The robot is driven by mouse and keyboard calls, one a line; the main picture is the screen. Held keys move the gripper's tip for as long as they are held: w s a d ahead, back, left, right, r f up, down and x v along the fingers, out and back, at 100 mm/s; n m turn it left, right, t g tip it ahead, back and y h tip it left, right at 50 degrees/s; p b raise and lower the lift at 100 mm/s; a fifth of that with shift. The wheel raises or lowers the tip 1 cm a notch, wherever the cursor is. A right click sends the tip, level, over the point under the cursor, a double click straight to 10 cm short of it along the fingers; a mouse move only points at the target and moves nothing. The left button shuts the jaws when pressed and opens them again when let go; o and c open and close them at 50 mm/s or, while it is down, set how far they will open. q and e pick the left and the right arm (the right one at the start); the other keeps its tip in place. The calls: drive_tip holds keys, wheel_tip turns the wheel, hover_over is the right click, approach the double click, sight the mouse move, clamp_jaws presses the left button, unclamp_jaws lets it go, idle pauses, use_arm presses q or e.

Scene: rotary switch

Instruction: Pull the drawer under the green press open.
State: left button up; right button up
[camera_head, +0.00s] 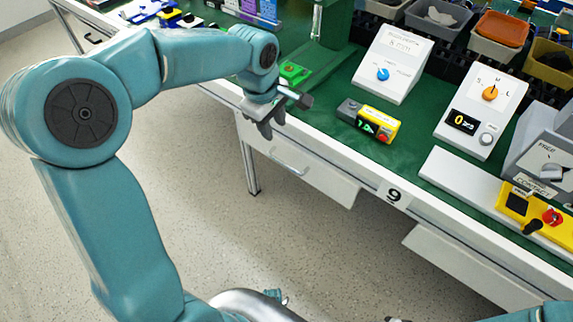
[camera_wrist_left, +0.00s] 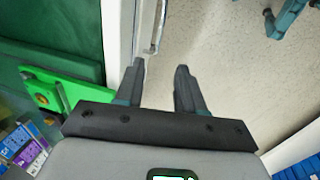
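The green press (camera_head: 318,28) stands on the green bench top, with its green base (camera_head: 293,73) near the front edge. Below it is a white drawer front (camera_head: 325,180) with a bar handle (camera_head: 289,165); the drawer looks shut. The handle (camera_wrist_left: 157,28) also shows at the top of the left wrist view. My left gripper (camera_head: 265,132) is in front of the bench edge, above and left of the handle. Its fingers (camera_wrist_left: 160,65) are apart and empty, with the handle beyond the tips. My right gripper is at most a dark sliver at the bottom edge.
A yellow button box (camera_head: 380,122), a blue-knob panel (camera_head: 394,68) and an orange-knob panel (camera_head: 481,110) stand on the bench. Another white drawer (camera_head: 470,265) is farther right. A bench leg (camera_head: 247,155) stands left of the drawer. The floor in front is clear.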

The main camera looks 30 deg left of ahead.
sight(283, 163)
use_arm(q)
drive_tip(key=w+f+b, duration=0.1)
drive_tip(key=f, duration=0.4)
drive_tip(key=w+f+b, duration=0.1)
drive_tip(key=f, duration=0.4)
drive_tip(key=w+f+b, duration=0.1)
drive_tip(key=f, duration=0.5)
drive_tip(key=shift+w+d+f, duration=0.1)
clamp_jaws()
